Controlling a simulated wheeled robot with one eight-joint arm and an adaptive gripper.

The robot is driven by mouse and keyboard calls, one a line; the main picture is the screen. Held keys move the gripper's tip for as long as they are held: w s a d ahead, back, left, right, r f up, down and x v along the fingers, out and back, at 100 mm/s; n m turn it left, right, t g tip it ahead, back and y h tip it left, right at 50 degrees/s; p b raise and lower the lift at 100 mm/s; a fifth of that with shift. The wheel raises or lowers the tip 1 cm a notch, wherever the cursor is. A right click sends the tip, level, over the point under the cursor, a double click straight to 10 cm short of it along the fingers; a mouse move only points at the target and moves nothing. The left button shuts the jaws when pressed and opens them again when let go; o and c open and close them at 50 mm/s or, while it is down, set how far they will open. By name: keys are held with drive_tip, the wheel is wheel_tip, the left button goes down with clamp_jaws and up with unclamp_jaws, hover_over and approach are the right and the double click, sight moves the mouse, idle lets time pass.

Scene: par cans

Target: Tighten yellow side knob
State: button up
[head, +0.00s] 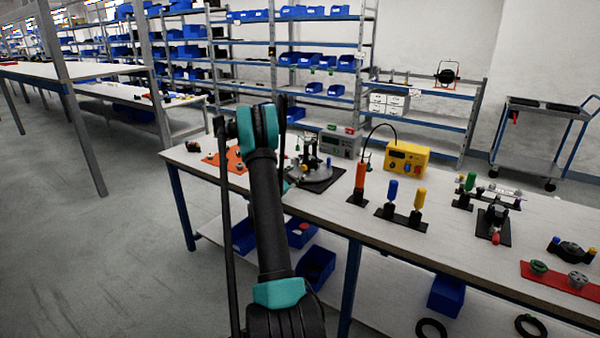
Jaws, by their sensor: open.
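No yellow side knob can be made out for certain. A lamp-like par can (447,74) in an orange yoke stands on the back shelf, too small to show knobs. On the bench, a yellow upright handle (419,198) stands in a black base beside a blue handle (393,190). A round grey fixture (318,176) with small upright parts sits on a dark mat, partly behind my arm. My arm rises through the middle of the head view, over the bench's left part. My gripper cannot be made out and seems hidden behind the arm.
The long bench (450,240) also bears an orange cylinder (360,181), a yellow box (407,158) with a cable, a grey instrument (340,144) and a red plate (560,278). Shelves with blue bins (302,58) stand behind. The floor at left is clear.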

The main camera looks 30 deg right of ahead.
drive_tip(key=v, duration=0.6)
drive_tip(key=shift+s+a, duration=0.2)
drive_tip(key=shift+a, duration=0.15)
drive_tip(key=shift+c, duration=0.5)
